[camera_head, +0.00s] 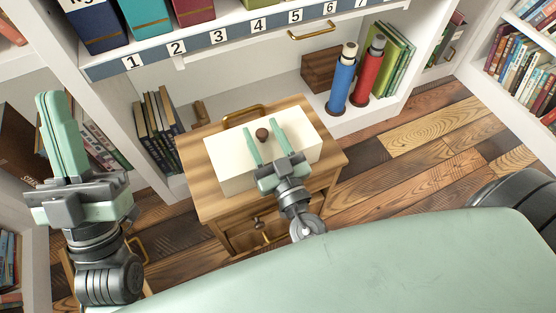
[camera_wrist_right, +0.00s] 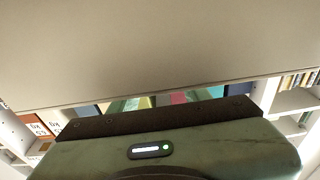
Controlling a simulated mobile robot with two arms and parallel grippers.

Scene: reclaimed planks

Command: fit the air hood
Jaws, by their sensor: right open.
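A cream-white box (camera_head: 232,172) with a round brown knob (camera_head: 262,134) on its top sits on a small wooden cabinet (camera_head: 216,206); I cannot tell for sure that it is the air hood. My right gripper (camera_head: 263,130) is open over the box, with its two pale green fingers on either side of the knob and apart from each other. Whether they touch the knob is unclear. In the right wrist view a plain pale surface (camera_wrist_right: 150,50) fills the upper part, and the fingertips are not seen. My left gripper (camera_head: 54,97) is shut and empty at the far left, fingers pointing up.
A white shelf with numbered labels (camera_head: 216,38) runs above. A blue bottle (camera_head: 342,80) and a red bottle (camera_head: 368,72) stand right of the cabinet. Books (camera_head: 158,123) stand left. The plank floor (camera_head: 420,135) is clear at right.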

